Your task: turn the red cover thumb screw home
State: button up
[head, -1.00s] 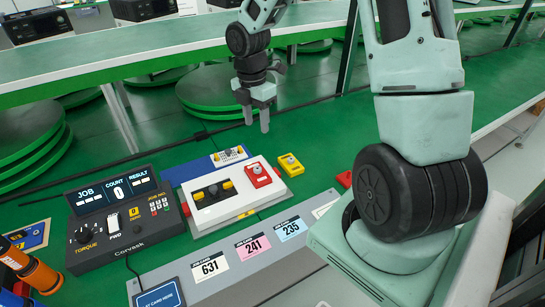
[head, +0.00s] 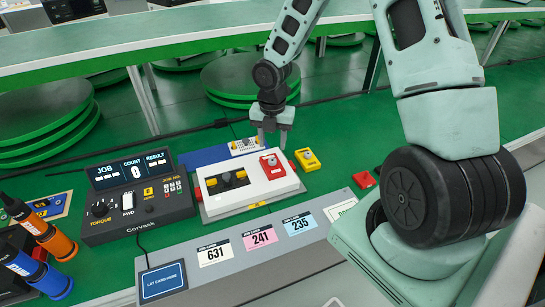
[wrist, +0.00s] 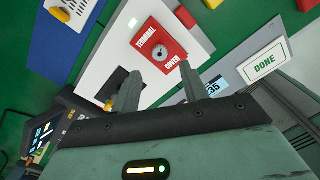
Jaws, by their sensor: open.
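The red terminal cover (head: 272,166) sits on the right part of the white unit (head: 240,199). In the wrist view the red cover (wrist: 174,36) carries a round grey thumb screw (wrist: 160,54) near its middle. How far the screw is turned in cannot be told. My gripper (head: 272,139) is open and empty, just behind and above the cover in the head view. In the wrist view its two fingertips (wrist: 160,75) are spread on either side of the near edge of the cover, apart from the screw.
A yellow piece (head: 307,159) lies right of the unit, and a small red piece (head: 364,180) farther right. A torque controller (head: 137,195) stands left. Orange (head: 58,243) and blue (head: 55,283) drivers are at far left. Job cards (head: 261,236) lie on the grey front strip.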

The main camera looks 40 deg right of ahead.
aim_at(272, 160)
notch_tip(272, 160, down, 6)
jog(key=shift+f, duration=0.2)
